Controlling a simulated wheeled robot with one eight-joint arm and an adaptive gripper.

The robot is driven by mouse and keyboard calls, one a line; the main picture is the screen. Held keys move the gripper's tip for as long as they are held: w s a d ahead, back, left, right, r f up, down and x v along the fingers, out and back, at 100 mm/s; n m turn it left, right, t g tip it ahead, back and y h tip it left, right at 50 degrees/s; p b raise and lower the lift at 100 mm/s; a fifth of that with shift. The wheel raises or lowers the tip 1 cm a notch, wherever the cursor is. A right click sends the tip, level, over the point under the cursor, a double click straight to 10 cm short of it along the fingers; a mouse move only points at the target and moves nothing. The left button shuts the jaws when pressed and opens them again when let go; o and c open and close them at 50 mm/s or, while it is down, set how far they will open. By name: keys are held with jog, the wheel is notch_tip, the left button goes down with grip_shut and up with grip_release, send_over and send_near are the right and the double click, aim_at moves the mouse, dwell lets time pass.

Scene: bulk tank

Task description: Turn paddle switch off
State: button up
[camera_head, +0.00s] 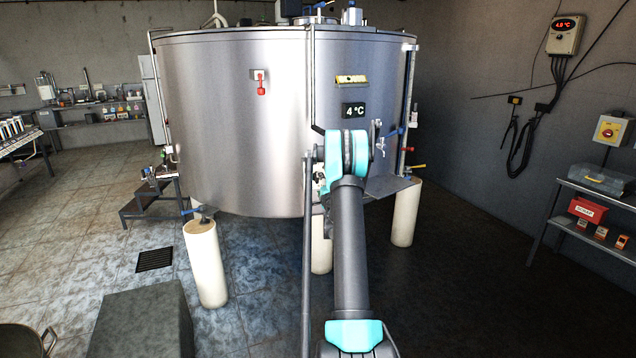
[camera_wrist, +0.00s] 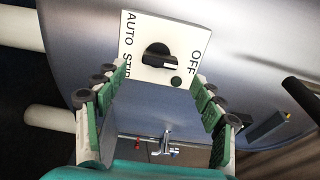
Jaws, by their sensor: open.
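In the wrist view a white switch plate (camera_wrist: 145,35) is fixed to the tank's steel wall. It is lettered AUTO, STIR (partly covered) and OFF. At its middle is a black rotary knob (camera_wrist: 160,57) with a pale mark on its right side. I cannot tell surely which label it points at. A small dark green round spot (camera_wrist: 176,81) sits below the knob. My gripper (camera_wrist: 152,77) is open and empty, with a green-padded finger on each side of the plate's lower part. The knob lies beyond and between the fingertips. In the head view my arm hides the plate and gripper.
A tap (camera_wrist: 167,150) shows between my fingers. A red-button box (camera_head: 608,131) is on the right wall. Floor at left is partly clear.

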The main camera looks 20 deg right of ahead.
jog(key=shift+s+a, duration=0.2)
jog(key=shift+s, duration=1.05)
jog(key=shift+s+a, duration=0.15)
jog(key=shift+s, duration=1.05)
